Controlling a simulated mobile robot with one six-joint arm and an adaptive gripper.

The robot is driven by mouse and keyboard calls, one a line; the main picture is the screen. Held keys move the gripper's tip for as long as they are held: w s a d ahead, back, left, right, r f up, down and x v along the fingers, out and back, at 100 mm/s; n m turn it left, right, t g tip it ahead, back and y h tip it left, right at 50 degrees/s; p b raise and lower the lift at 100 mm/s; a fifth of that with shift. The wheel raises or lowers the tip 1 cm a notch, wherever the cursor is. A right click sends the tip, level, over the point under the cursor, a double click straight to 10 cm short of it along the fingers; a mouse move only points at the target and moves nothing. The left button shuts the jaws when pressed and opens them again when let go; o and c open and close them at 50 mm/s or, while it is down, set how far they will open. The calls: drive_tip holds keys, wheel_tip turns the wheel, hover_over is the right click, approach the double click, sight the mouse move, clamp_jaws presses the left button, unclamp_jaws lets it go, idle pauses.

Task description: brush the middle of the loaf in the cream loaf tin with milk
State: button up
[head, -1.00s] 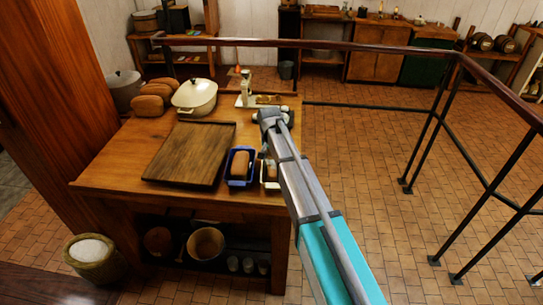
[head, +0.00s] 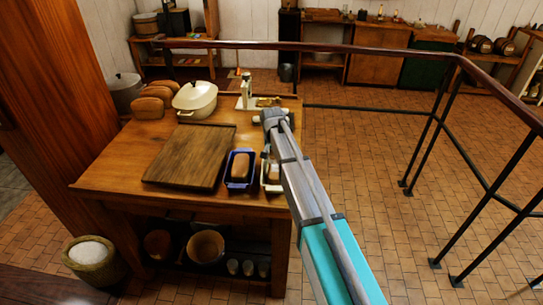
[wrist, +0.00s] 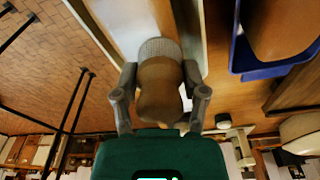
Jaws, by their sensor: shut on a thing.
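My gripper (wrist: 160,80) is shut on a brush (wrist: 160,95) with a rounded brown wooden handle and pale grey bristles (wrist: 160,47). In the wrist view the bristles are over the cream loaf tin (wrist: 109,32); whether they touch the loaf cannot be told. In the head view the cream tin (head: 274,189) stands at the table's right edge. Its brown loaf (head: 272,172) is partly hidden by my arm, and the gripper is mostly hidden behind my arm there. A milk container cannot be identified for sure.
A blue loaf tin (head: 230,181) with a loaf (head: 241,164) stands just left of the cream tin. A wooden board (head: 190,157), a cream lidded pot (head: 195,98) and several loaves (head: 152,98) are further left. A railing (head: 380,48) runs behind and to the right.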

drive_tip(key=shift+d, duration=1.65)
drive_tip(key=shift+r, duration=0.2)
wheel_tip(320, 180, up, 6)
drive_tip(key=p, duration=0.6)
drive_tip(key=shift+f, duration=0.1)
wheel_tip(320, 180, up, 3)
drive_tip(key=p, duration=0.3)
drive_tip(key=shift+a+f, duration=0.1)
idle(0.3)
